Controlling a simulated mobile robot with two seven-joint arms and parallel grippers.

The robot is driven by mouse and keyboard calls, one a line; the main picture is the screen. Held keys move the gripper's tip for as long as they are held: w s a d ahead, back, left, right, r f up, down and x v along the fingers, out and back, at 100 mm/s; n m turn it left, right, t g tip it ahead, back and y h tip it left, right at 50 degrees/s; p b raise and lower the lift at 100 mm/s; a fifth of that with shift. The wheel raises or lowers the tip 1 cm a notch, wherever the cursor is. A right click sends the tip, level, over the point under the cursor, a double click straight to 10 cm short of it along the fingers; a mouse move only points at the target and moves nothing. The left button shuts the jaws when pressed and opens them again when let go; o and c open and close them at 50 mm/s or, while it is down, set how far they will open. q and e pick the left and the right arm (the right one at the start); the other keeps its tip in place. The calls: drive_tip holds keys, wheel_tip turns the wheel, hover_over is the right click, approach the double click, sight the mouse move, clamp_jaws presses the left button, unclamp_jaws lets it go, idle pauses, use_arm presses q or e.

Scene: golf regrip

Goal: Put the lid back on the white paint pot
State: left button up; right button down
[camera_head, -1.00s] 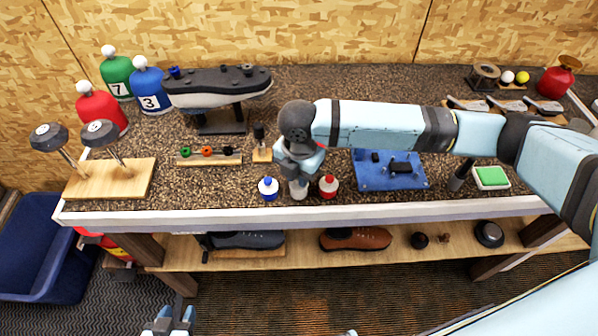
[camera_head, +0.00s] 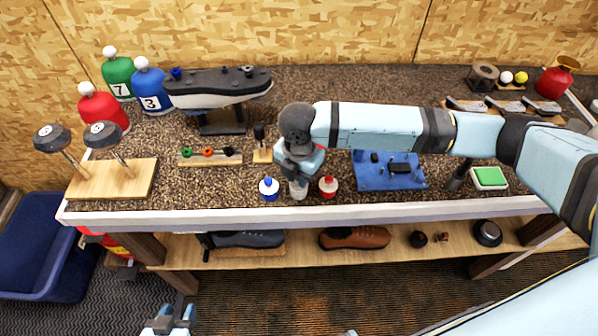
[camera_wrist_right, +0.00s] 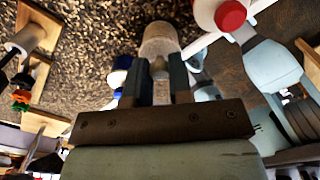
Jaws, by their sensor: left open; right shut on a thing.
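In the right wrist view, the gripper's fingers (camera_wrist_right: 161,82) are shut on the small pale knob of the lid (camera_wrist_right: 159,68). The pale pot or lid body (camera_wrist_right: 159,40) shows just beyond. I cannot tell whether the lid touches the rim or is seated. My left gripper (camera_head: 171,314) is open and empty, low in front of the table.
A small wooden rack (camera_head: 210,158) and a blue tray (camera_head: 388,172) stand behind. Shoes (camera_head: 354,238) lie on the lower shelf.

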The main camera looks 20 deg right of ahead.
drive_tip(key=shift+f+p, duration=0.2)
drive_tip(key=shift+p, duration=0.2)
idle(0.8)
drive_tip(key=shift+p, duration=0.55)
idle(0.3)
idle(0.4)
drive_tip(key=shift+c, duration=2.3)
unclamp_jaws()
